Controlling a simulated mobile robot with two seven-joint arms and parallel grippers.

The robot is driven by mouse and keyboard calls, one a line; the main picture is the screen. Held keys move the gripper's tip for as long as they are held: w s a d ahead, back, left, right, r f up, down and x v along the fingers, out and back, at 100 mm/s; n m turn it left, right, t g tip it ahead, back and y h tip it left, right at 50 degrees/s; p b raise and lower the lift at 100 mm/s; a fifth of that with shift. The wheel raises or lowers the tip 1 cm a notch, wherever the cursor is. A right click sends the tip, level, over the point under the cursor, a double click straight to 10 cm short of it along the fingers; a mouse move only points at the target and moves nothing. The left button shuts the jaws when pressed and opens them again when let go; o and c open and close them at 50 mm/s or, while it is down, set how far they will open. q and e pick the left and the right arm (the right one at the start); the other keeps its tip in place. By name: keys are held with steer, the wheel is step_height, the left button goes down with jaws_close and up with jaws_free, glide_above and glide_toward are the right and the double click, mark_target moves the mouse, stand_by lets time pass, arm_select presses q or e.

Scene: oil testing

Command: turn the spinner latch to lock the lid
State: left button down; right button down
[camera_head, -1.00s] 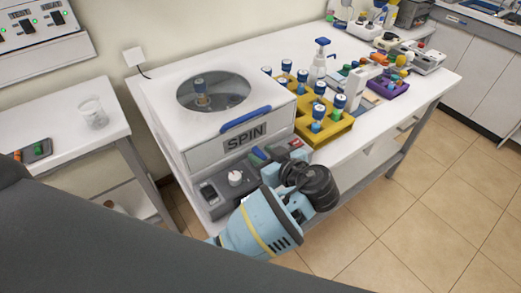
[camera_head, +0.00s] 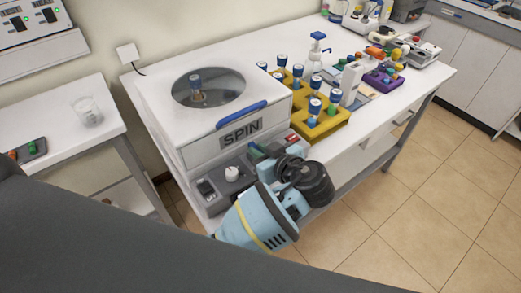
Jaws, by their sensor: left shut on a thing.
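The white spinner (camera_head: 165,128) marked SPIN stands on the left part of the bench. Its lid is down, with a round window (camera_head: 207,87) and a blue handle (camera_head: 240,115) at the front edge. A tube with a blue cap (camera_head: 196,82) shows through the window. My left gripper (camera_head: 279,158) is at the right part of the spinner's front panel, beside the green and blue parts there. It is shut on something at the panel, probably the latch. My own wrist hides the fingertips and the latch, so its angle cannot be told. My right gripper is not in view.
A yellow rack (camera_head: 334,119) with several blue-capped tubes stands right of the spinner. A side table (camera_head: 60,133) with a beaker (camera_head: 89,111) is at left. The floor in front is clear.

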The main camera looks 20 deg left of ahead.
arm_select(q)
steer(key=shift+a, duration=0.1)
steer(key=m+t+h, duration=0.3)
steer(key=m, duration=0.1)
steer(key=shift+s+a+h, duration=0.3)
steer(key=m+t+h, duration=0.1)
steer(key=m+h, duration=0.1)
steer(key=m+t+h, duration=0.1)
steer(key=h, duration=0.1)
steer(key=shift+s+a+m, duration=0.1)
steer(key=shift+a+m, duration=0.25)
steer(key=shift+m, duration=0.05)
steer(key=m+h, duration=0.1)
steer(key=h, duration=0.1)
steer(key=m+h, duration=0.2)
steer(key=shift+a, duration=0.35)
steer(key=shift+a+m+g+h, duration=0.2)
steer(key=shift+m+g+h, duration=0.2)
steer(key=shift+m+h, duration=1.7)
steer(key=shift+h, duration=0.1)
steer(key=c, duration=1.4)
jaws_free()
